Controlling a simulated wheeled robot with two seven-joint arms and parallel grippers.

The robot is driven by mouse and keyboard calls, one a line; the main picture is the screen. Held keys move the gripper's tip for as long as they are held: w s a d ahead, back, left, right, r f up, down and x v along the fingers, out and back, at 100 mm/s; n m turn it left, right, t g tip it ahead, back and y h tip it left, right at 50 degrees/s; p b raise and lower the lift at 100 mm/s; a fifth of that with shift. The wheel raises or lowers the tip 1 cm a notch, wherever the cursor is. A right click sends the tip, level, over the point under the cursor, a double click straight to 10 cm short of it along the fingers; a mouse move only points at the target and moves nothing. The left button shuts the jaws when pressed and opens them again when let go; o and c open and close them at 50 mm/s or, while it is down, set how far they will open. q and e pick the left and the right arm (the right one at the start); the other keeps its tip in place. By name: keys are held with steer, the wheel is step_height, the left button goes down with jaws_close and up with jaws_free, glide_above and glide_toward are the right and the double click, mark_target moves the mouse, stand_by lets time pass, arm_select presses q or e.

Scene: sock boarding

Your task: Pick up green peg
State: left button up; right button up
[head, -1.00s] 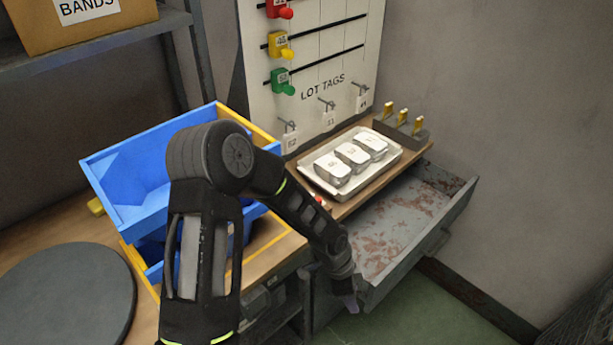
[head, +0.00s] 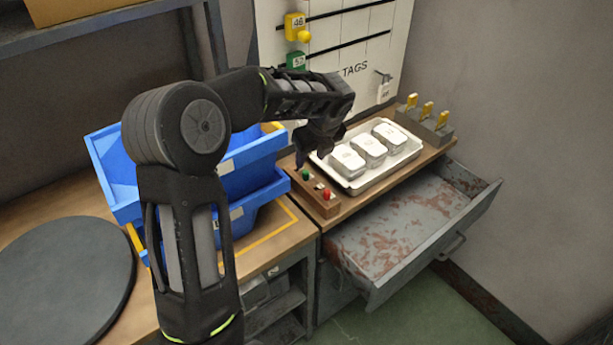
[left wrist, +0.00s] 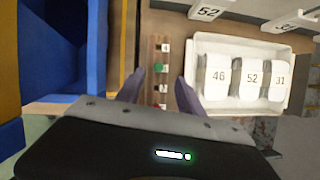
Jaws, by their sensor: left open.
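The green peg (head: 305,175) stands in a small wooden peg block (head: 322,206) at the left front of the white tray. It also shows in the left wrist view (left wrist: 158,68), between and just beyond my open fingertips. My left gripper (head: 311,157) is open and empty above the far end of the block, pointing down. Its two fingers (left wrist: 159,80) straddle the block in the left wrist view. I cannot tell the exact height above the peg. My right gripper is not in view.
A red peg (head: 327,193) shares the block. The white tray (head: 352,185) with numbered white packs is close on the right. Blue bins (head: 115,170) stand on the left. A drawer (head: 400,235) is open below. Behind is the lot tags board (head: 350,45).

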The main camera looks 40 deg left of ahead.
mark_target(306, 172)
arm_select(q)
steer(key=shift+x, duration=1.35)
steer(key=p+x, duration=0.1)
steer(key=x, duration=0.4)
steer(key=shift+s+d+f, duration=0.1)
steer(key=shift+f, duration=0.1)
steer(key=shift+c, duration=0.4)
jaws_close()
